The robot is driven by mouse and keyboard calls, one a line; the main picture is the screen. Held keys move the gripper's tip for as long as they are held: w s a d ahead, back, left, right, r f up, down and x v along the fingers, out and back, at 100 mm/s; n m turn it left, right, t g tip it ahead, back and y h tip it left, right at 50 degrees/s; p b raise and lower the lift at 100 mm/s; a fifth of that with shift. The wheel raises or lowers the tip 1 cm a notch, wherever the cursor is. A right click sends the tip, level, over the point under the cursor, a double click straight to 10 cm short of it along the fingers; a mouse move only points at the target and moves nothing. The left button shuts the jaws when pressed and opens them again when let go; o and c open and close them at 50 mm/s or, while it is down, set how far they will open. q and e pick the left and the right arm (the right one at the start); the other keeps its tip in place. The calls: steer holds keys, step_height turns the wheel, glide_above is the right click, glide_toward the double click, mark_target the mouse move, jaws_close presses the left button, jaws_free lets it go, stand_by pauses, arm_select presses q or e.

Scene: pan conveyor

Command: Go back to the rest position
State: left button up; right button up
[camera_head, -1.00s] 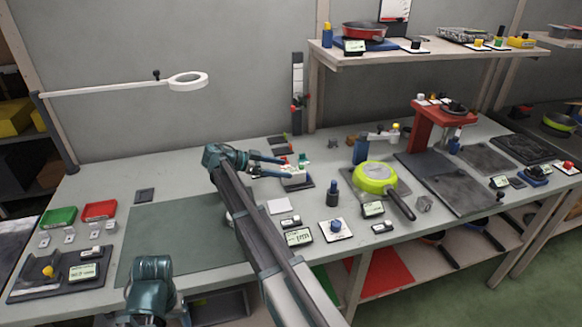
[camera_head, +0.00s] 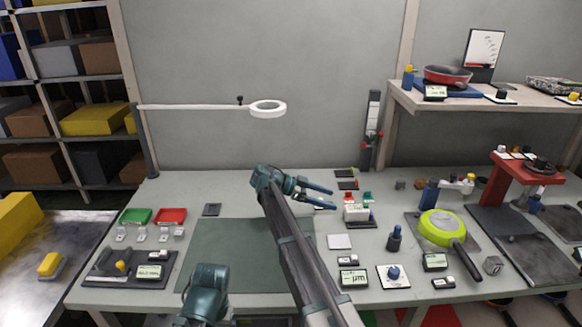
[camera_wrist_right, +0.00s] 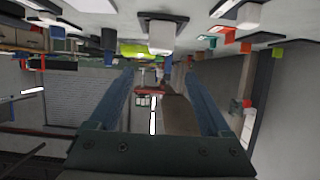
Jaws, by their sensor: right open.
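My right gripper (camera_head: 322,196) is open and empty above the workbench (camera_head: 230,182), left of a small white device with green and red parts (camera_head: 358,214). In the right wrist view its two fingers (camera_wrist_right: 160,95) stand wide apart with nothing between them. That view looks tilted, with bench items along its top. At the lower left of the head view a teal part of my left arm (camera_head: 207,288) shows. The left gripper's fingers are not visible.
A green pan (camera_head: 440,228) rests at the right, its handle toward the front. Green (camera_head: 135,216) and red (camera_head: 171,216) trays sit at the left. A ring lamp (camera_head: 267,109) hangs above. The dark mat (camera_head: 235,250) has free room.

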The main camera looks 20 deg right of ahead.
mark_target(357, 208)
steer(key=b+x, duration=0.4)
steer(key=x, duration=0.7)
steer(key=shift+s+d+f+b, duration=0.1)
steer(key=shift+d+f+b, duration=0.2)
steer(key=shift+r, duration=0.2)
